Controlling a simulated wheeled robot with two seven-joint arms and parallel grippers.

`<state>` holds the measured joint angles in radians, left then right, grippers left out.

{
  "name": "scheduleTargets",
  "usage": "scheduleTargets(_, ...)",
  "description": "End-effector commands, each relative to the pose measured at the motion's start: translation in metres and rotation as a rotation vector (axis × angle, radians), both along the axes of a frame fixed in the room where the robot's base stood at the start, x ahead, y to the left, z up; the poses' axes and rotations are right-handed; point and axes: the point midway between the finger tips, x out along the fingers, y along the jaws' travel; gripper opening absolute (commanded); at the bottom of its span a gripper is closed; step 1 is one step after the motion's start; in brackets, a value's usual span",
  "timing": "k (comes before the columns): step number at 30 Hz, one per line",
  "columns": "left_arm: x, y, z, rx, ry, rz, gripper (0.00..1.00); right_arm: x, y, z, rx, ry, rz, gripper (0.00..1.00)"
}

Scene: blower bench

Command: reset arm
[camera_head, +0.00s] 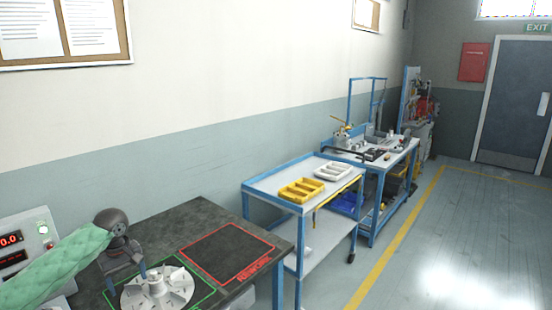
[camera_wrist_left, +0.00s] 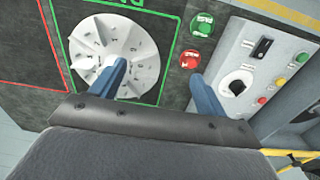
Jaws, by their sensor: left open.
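My left arm comes in from the left in a green sleeve. Its gripper (camera_head: 125,276) is open over the near left of the dark bench, above a grey finned fan wheel (camera_head: 157,290). The fan wheel lies inside a green outline on the bench top. In the left wrist view my two blue fingers (camera_wrist_left: 157,85) stand wide apart with nothing between them. There the left finger overlaps the numbered fan wheel (camera_wrist_left: 100,38), and I cannot tell whether it touches. The right finger is over the dark surface beside the control panel. My right gripper is not in view.
A control panel (camera_wrist_left: 255,75) with a knob and buttons borders the bench; its red displays (camera_head: 10,240) show at far left. A red-outlined square (camera_head: 228,252) is empty. A blue cart beyond holds yellow (camera_head: 302,190) and white (camera_head: 333,170) trays. Floor at right is clear.

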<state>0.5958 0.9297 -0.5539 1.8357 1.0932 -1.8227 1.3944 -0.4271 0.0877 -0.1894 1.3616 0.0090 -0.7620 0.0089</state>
Motion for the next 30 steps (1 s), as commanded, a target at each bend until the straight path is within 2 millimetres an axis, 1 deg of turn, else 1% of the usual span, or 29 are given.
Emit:
scheduleTargets(1, -0.002, -0.005, -0.006, -0.002, 0.001, -0.016, 0.75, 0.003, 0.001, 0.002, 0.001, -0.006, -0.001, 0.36)
scheduleTargets(5, -0.007, -0.018, -0.019, -0.004, -0.007, -0.06, 0.75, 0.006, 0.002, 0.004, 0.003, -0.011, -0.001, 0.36)
scheduleTargets(11, -0.019, -0.043, -0.043, -0.01, -0.022, -0.147, 0.75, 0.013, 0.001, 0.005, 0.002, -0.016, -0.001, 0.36)
scheduleTargets(14, -0.027, -0.058, -0.058, -0.015, -0.032, -0.202, 0.75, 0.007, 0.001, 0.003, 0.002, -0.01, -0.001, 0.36)
scheduleTargets(16, -0.035, -0.072, -0.071, -0.019, -0.041, -0.247, 0.75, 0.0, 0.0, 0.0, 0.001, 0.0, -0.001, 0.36)
scheduleTargets(18, -0.046, -0.089, -0.086, -0.026, -0.054, -0.302, 0.75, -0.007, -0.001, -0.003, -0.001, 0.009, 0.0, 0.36)
scheduleTargets(21, -0.065, -0.115, -0.108, -0.037, -0.077, -0.392, 0.75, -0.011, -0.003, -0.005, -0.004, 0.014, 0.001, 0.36)
scheduleTargets(24, -0.085, -0.139, -0.128, -0.047, -0.105, -0.475, 0.75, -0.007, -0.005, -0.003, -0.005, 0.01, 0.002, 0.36)
scheduleTargets(30, -0.129, -0.181, -0.159, -0.059, -0.166, -0.622, 0.75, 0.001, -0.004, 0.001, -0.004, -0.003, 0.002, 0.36)
